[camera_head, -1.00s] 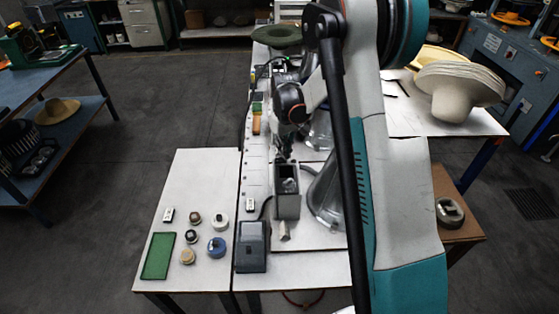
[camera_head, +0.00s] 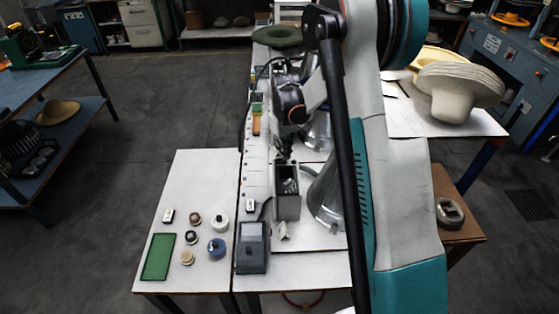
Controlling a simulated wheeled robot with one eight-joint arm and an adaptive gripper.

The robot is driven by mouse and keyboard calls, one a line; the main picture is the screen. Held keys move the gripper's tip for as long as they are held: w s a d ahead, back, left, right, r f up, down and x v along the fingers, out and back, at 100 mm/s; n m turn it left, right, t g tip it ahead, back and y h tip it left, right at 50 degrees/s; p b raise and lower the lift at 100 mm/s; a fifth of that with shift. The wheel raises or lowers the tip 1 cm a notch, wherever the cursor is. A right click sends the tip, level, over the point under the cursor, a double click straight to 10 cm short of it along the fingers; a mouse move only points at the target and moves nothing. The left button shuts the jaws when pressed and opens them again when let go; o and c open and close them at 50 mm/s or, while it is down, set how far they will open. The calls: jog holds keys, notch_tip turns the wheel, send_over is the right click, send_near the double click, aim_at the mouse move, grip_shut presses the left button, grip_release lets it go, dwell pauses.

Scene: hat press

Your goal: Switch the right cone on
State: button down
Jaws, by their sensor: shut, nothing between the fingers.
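A silver metal cone (camera_head: 322,198) stands on the white bench, partly hidden behind my arm. A second metal cone (camera_head: 320,129) stands farther back, also partly covered by my arm. I cannot tell from this view which one is the right cone. A small white switch (camera_head: 250,203) sits on the bench's left strip, near a grey box. My gripper (camera_head: 284,157) is small and dark here, shut and empty. It appears just beyond an open-topped grey box (camera_head: 287,205), left of the cones. Its fingertips are hard to make out, and I cannot tell whether they touch anything.
A grey pedal-like box (camera_head: 251,248) stands at the bench's near end. A side table (camera_head: 187,165) at left holds a green tray (camera_head: 158,257) and several small round pots. Stacked pale hats (camera_head: 458,85) lie at right.

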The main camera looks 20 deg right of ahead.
jog(key=shift+f+b, duration=0.9)
jog(key=shift+f, duration=0.2)
dwell(0.6)
jog(key=shift+r, duration=0.1)
jog(key=shift+r+p, duration=1.7)
jog(key=shift+r, duration=1.75)
